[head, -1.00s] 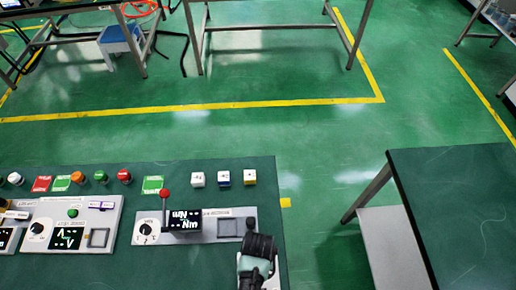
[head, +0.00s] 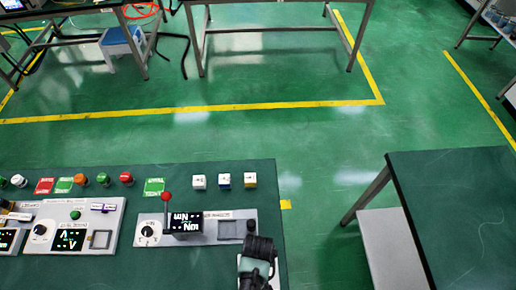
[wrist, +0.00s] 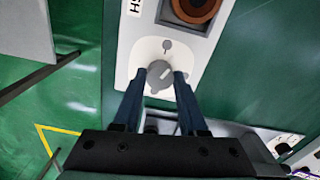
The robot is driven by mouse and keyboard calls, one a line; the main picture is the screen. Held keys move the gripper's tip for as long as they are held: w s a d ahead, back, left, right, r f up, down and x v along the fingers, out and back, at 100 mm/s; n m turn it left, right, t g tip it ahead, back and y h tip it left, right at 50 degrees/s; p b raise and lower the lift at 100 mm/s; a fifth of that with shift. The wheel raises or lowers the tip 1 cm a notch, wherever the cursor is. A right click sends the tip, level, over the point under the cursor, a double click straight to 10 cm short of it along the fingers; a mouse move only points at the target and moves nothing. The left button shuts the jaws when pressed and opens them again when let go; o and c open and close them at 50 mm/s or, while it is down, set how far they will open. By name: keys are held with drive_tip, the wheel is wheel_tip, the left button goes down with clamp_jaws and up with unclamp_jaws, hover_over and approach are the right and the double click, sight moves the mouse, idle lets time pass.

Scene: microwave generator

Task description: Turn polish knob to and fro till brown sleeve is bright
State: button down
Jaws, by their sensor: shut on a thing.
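The grey polish knob (wrist: 160,74) sits on a white panel in the wrist view, with a pale pointer mark on its face. My gripper (wrist: 161,72) has its two blue fingers on either side of the knob, closed on it. The brown sleeve (wrist: 194,9) is a reddish-brown ring with a dark centre, in a dark grey square seat just above the knob. The top of the sleeve is cut off by the frame. In the head view my gripper is low at the right end of the bench, and my wrist (head: 257,262) hides the knob there.
In the head view a panel with a red-topped lever (head: 166,197) and a display (head: 185,222) stands left of my wrist. Several coloured buttons and three small blocks line the green bench (head: 220,172). Another table (head: 460,200) stands at the right, with open floor between.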

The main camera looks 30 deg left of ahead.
drive_tip(key=shift+c, duration=2.2)
unclamp_jaws()
wheel_tip(320, 180, up, 13)
